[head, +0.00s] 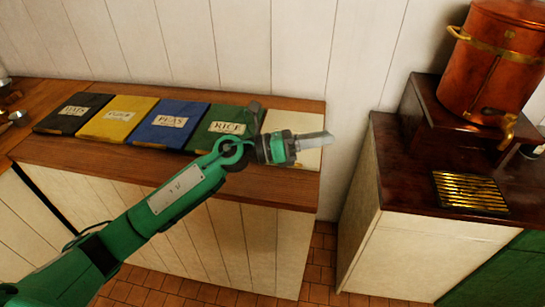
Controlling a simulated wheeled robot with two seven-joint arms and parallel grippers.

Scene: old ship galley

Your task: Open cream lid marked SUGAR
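The cream lid (297,119) is the rightmost of a row of lids in the wooden counter and lies flat and closed. My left gripper (327,138) is over it, pointing right, with its fingertips near the lid's right edge. The gripper and wrist cover the middle of the lid, so no SUGAR label shows. I cannot tell whether the gripper touches the lid. The fingers show side-on, so their gap cannot be judged. My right gripper is out of view.
Left of the cream lid lie green RICE (222,128), blue PEAS (168,127), yellow (117,120) and black (72,113) lids, all closed. A copper urn (492,62) stands on the dark counter at right, near a brass grate (470,193). A floor gap separates the counters.

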